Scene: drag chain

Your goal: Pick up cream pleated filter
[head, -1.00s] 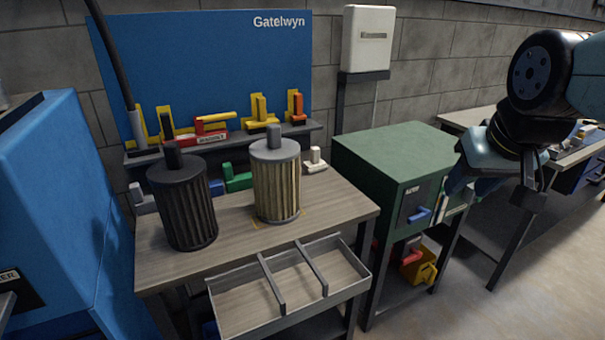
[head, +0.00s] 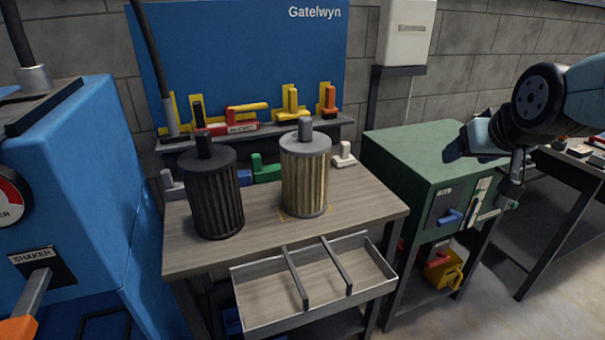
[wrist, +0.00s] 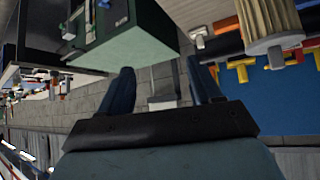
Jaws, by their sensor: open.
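The cream pleated filter (head: 305,183) stands upright on the wooden workbench (head: 258,220), with a grey cap and knob on top. In the wrist view, the filter (wrist: 267,22) shows upside down at the upper right, partly cut off. My gripper (head: 456,145) is raised above the green cabinet, well to the right of the filter and apart from it. In the wrist view its two blue fingers (wrist: 162,85) are spread with nothing between them.
A dark pleated filter (head: 213,195) stands left of the cream one. A divided tray (head: 315,282) sits at the bench front. The green cabinet (head: 425,150) lies between bench and arm. A rack with coloured parts (head: 255,135) and a blue Gatelwyn panel (head: 240,60) stand behind.

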